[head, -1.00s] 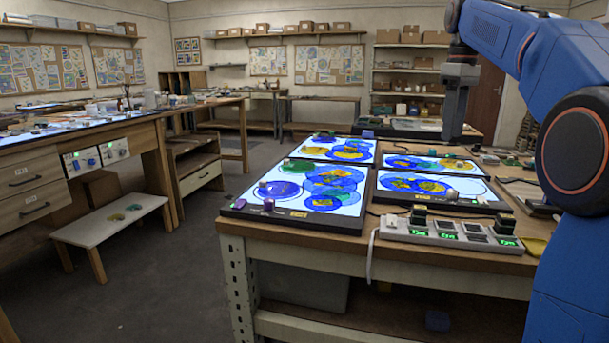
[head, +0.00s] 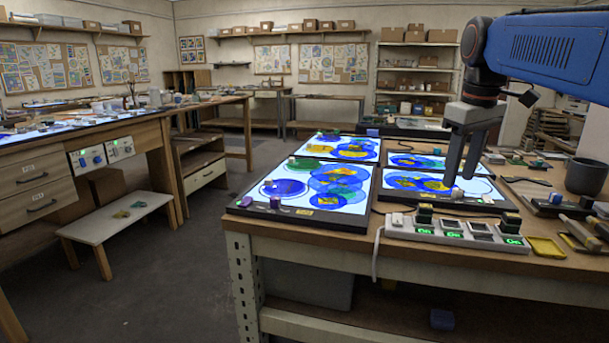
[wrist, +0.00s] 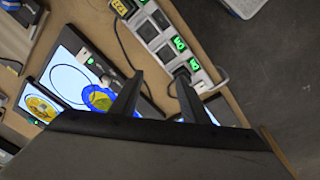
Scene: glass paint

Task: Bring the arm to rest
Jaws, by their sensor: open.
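My gripper (head: 462,165) points down above the right side of the workbench, over the right-hand light panels, with nothing between its fingers. In the wrist view my gripper (wrist: 160,98) shows two dark fingers spread apart. My blue arm reaches in from the upper right of the head view. The fingertips overlap the near right light panel (head: 481,200) in the picture; I cannot tell their exact height above it.
Lit panels with blue, yellow and green discs cover the workbench (head: 310,236). A power strip (head: 455,234) with green displays lies at the front. A dark cup (head: 587,176), tools and a yellow tray (head: 545,247) are at the right. Open floor (head: 150,270) lies left.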

